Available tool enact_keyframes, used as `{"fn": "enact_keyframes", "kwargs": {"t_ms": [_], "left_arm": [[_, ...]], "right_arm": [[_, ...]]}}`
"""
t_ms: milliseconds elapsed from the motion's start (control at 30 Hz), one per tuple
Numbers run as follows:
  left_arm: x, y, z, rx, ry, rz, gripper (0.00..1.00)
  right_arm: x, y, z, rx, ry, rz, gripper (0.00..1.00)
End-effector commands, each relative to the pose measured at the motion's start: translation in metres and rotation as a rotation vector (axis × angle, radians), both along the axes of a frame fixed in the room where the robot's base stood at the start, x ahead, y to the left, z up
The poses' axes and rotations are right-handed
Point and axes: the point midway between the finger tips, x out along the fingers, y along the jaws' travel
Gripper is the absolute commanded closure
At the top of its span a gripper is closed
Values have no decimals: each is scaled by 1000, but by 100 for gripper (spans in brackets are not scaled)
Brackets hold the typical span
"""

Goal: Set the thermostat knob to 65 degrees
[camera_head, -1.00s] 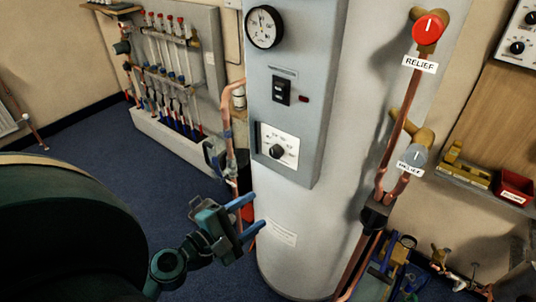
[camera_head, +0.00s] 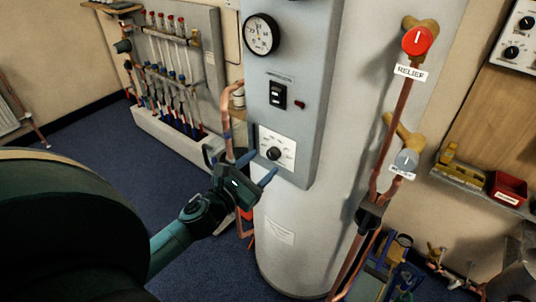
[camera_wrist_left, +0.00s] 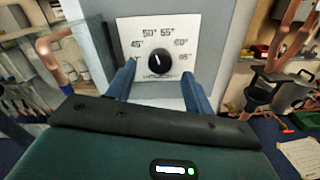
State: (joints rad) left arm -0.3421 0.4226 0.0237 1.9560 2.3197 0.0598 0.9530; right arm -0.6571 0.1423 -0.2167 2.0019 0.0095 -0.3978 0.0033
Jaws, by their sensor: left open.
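The thermostat knob (camera_head: 273,154) is a round black dial on a white scale plate (camera_head: 289,146), low on the grey panel of the tank. In the left wrist view the knob (camera_wrist_left: 159,62) has a white pointer line aimed nearly straight up, and the plate (camera_wrist_left: 186,28) reads 45, 50, 55, 60 and 65 degrees clockwise. My left gripper (camera_head: 260,167) is open just in front of and below the knob. In the left wrist view its two blue fingers (camera_wrist_left: 158,80) stand either side below the knob, apart from it. My right gripper is not in view.
Copper pipes (camera_head: 228,125) run close to the left of the panel, near my left gripper. A black switch (camera_head: 278,96) and a gauge (camera_head: 261,34) sit above the knob. A red relief knob (camera_head: 417,41) and a grey knob (camera_head: 406,159) are on pipes to the right.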

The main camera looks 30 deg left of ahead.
Motion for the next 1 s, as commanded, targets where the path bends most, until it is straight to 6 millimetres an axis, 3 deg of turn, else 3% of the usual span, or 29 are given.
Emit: {"fn": "enact_keyframes", "kwargs": {"t_ms": [233, 633, 1000], "left_arm": [[30, -2, 1, 1, 0, 1, 48], [36, -3, 0, 3, 1, 0, 49], [35, -3, 0, 2, 1, 0, 79]], "right_arm": [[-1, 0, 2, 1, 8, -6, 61], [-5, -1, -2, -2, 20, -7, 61], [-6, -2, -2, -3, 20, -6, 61]]}}
